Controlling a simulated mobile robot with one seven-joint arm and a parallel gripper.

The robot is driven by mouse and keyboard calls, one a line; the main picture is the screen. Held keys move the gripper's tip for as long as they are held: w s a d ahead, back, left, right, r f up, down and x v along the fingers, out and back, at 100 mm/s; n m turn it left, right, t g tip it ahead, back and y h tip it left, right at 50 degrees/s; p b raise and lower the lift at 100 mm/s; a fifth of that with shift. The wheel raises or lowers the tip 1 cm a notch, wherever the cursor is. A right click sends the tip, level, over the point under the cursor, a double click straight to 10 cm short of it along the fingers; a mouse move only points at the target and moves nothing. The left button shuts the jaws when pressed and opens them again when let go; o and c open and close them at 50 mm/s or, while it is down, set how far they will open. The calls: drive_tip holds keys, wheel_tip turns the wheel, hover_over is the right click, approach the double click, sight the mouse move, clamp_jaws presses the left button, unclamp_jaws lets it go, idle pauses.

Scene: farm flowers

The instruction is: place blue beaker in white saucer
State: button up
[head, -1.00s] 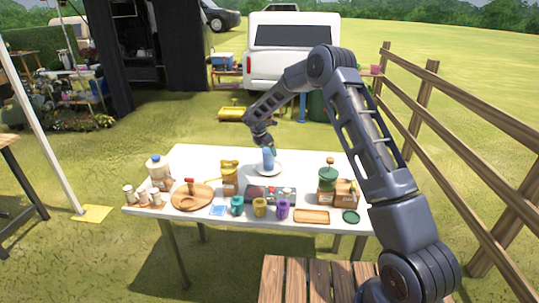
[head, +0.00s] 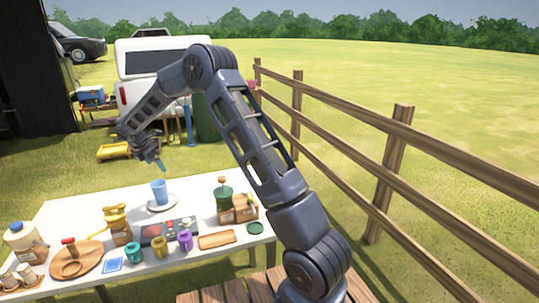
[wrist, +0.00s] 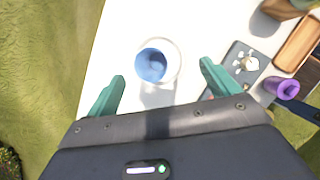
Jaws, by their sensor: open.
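The blue beaker (head: 159,191) stands upright on the white saucer (head: 170,205) near the back of the white table. In the wrist view I look down into the blue beaker (wrist: 152,66), and the rim of the white saucer (wrist: 178,62) shows around it. My gripper (head: 158,166) is open and empty, above the beaker and apart from it. In the wrist view its two green fingers are spread wide (wrist: 163,88), with the beaker beyond them. None of the saucer's bearing surface under the beaker shows.
A dark tray (head: 152,233) lies in front of the saucer, with teal (head: 134,253), yellow (head: 158,246) and purple (head: 185,240) mugs along the front. A green jar (head: 223,202) and wooden boxes (head: 243,207) stand to the right. A yellow watering can (head: 119,226) stands left.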

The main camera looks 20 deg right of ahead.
drive_tip(key=s+d+r+m, duration=0.4)
drive_tip(key=s+d+r, duration=0.25)
drive_tip(key=d, duration=0.25)
drive_tip(key=s+d+r+m+y, duration=0.1)
drive_tip(key=s+d+r+m, duration=0.35)
drive_tip(key=d+r, duration=0.35)
drive_tip(key=s+d+r+m, duration=0.4)
drive_tip(key=s+d+r, duration=0.3)
drive_tip(key=d, duration=0.2)
drive_tip(key=s+d+m, duration=0.4)
drive_tip(key=s, duration=0.5)
drive_tip(key=s+d+f+m+t+y, duration=0.1)
drive_tip(key=s+d+m, duration=0.3)
drive_tip(key=s, duration=0.6)
drive_tip(key=s+d+m+y, duration=0.1)
drive_tip(key=s+d+m, duration=0.4)
drive_tip(key=s, duration=0.4)
drive_tip(key=shift+s+d+f, duration=0.25)
drive_tip(key=shift+d+f, duration=0.15)
drive_tip(key=shift+d, duration=0.1)
